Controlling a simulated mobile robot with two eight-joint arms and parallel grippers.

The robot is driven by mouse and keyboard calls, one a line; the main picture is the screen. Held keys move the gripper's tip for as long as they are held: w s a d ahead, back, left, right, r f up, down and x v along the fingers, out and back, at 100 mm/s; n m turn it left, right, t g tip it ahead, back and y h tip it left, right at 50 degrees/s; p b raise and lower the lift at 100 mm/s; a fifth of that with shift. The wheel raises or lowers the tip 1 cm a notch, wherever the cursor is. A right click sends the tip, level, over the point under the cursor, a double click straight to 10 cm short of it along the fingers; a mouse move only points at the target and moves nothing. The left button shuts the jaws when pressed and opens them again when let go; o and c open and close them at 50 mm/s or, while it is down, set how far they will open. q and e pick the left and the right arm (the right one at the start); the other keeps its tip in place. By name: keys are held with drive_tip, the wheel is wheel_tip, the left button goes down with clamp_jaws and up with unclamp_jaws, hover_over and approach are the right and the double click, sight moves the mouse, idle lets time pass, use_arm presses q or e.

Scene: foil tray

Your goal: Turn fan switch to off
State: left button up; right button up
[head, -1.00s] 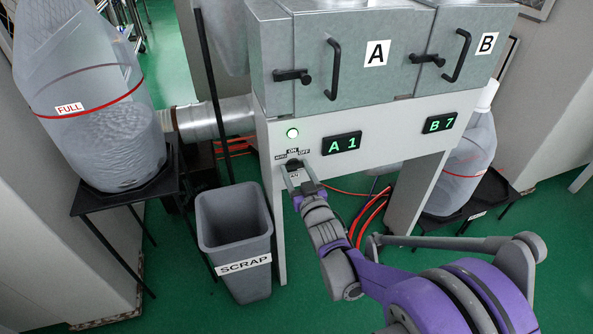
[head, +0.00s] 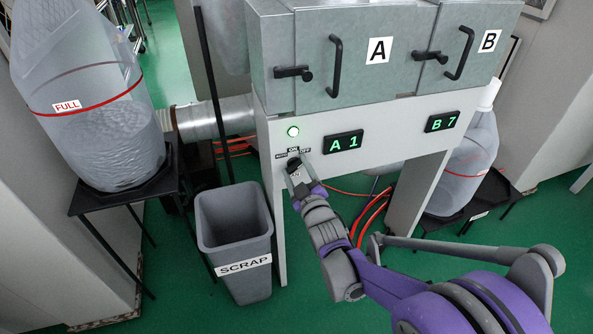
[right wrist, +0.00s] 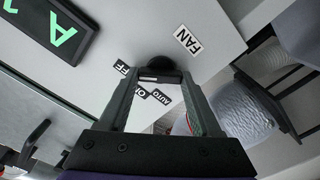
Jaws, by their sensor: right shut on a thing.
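The fan switch is a small black knob (right wrist: 160,69) on the white panel, near the FAN label (right wrist: 188,39). OFF, ON and AUTO labels lie around it; in the head view the ON label (head: 293,149) is above, AUTO to the left and OFF to the right. My right gripper (head: 293,164) is at the panel, shut on the knob and mostly hiding it there. In the right wrist view its two fingers (right wrist: 161,78) sit on either side of the knob. The knob's pointing direction is unclear. My left gripper is not in view.
Below left stands a grey SCRAP bin (head: 235,240). A bag marked FULL (head: 88,130) is farther left. Red hoses lie behind my right arm.

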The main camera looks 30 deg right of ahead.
drive_tip(key=shift+n, duration=0.6)
drive_tip(key=o, duration=1.4)
drive_tip(key=shift+s, duration=0.15)
drive_tip(key=p+v, duration=0.1)
drive_tip(key=v, duration=0.9)
drive_tip(key=shift+s+a, duration=0.15)
drive_tip(key=shift+s, duration=0.1)
drive_tip(key=shift+n, duration=0.3)
